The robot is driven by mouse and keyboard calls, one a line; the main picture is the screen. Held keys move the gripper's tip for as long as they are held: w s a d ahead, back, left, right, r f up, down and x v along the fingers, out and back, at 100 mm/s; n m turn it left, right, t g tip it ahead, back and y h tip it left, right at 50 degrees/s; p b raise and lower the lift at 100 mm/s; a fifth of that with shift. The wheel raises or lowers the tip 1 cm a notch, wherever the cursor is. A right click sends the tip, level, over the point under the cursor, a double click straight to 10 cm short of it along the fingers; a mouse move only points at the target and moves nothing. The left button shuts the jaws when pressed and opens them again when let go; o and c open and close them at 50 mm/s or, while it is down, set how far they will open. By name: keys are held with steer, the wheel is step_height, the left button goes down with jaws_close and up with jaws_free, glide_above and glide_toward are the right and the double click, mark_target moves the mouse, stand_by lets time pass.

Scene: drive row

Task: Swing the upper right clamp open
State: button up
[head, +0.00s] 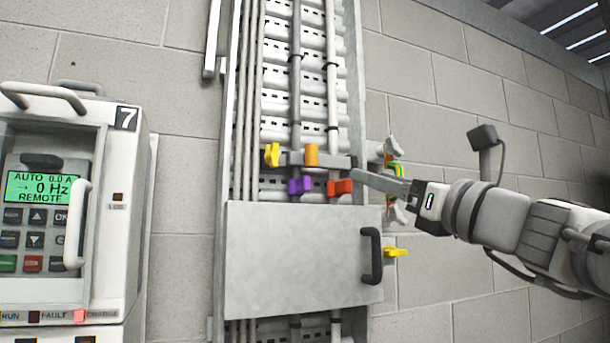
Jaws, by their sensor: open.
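A metal cable tray (357,90) runs up the block wall with cables along it. A grey bar (334,161) crosses the cables, with a yellow lever (271,154) at its left end and an orange block (311,155) on it. Below are a purple clamp (300,187) and a red clamp (340,188). Grey wing-shaped levers, an upper one (392,147) and a lower one (395,214), stick out at the tray's right side. I cannot tell which part is the upper right clamp. My gripper (356,172) comes from the right, its fingertips open near the bar's right end; contact is unclear.
A grey cover panel (290,260) with a black handle (371,257) spans the tray below. A yellow lever (396,252) sticks out beside it. A drive cabinet (125,200) marked 7 stands at left, its handles protruding.

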mark_target(315, 155)
steer(key=p+x, duration=0.5)
steer(key=x, duration=1.2)
steer(key=shift+w+r, duration=0.15)
steer(key=shift+r, duration=0.1)
jaws_close()
stand_by(0.7)
